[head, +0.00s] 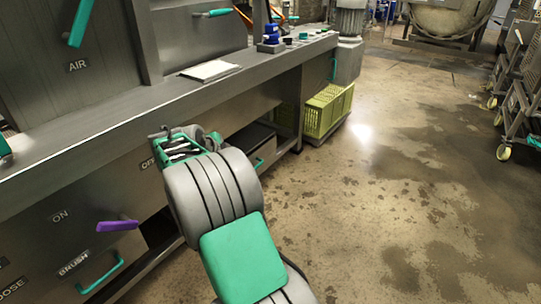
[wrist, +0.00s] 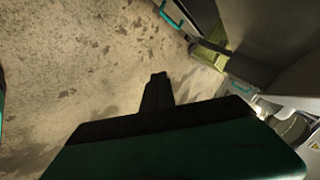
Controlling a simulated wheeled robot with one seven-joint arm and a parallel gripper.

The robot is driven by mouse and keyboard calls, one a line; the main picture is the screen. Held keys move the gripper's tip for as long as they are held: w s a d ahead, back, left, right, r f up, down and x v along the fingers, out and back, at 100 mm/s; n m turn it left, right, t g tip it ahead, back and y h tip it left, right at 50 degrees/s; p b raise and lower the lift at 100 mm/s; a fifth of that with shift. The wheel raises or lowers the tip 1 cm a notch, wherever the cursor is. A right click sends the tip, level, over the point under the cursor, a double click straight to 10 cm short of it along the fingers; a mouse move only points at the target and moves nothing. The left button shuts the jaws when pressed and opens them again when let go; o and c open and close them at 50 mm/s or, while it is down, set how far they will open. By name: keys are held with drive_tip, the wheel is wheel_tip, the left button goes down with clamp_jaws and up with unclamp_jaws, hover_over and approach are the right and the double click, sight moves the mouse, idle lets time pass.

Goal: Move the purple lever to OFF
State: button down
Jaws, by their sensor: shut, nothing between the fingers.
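The purple lever (head: 118,225) sticks out from the grey cabinet front at the lower left of the head view. An ON label (head: 60,216) is at its upper left, and a partly hidden OFF label (head: 148,163) is above it to the right, beside my arm. My gripper is mostly hidden by my own arm in the head view, up and to the right of the lever. In the wrist view my gripper (wrist: 156,84) is shut and empty, pointing over the floor. The lever is not in the wrist view, and the gripper is apart from it.
A teal drawer handle (head: 100,274) is below the lever, by a BRUSH label. A grey worktop (head: 120,120) runs above the cabinet. A yellow-green crate (head: 328,108) stands on a low base at the back. Wheeled racks (head: 520,95) stand at the right; the floor between is clear.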

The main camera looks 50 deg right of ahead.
drive_tip(key=s+a+n+t+y, duration=0.1)
drive_tip(key=s+a+n+y, duration=0.3)
drive_tip(key=a+n, duration=0.7)
drive_tip(key=s+a+n+y, duration=0.2)
drive_tip(key=s+a+n, duration=0.35)
drive_tip(key=a, duration=1.05)
drive_tip(key=s+a+f+n+g+y, duration=0.1)
drive_tip(key=s+a+f+n+y, duration=0.1)
drive_tip(key=s+a+n, duration=0.7)
drive_tip(key=shift+s+a+f+n+y+p, duration=0.4)
drive_tip(key=shift+s+f+n+p, duration=0.05)
drive_tip(key=shift+s+f, duration=0.5)
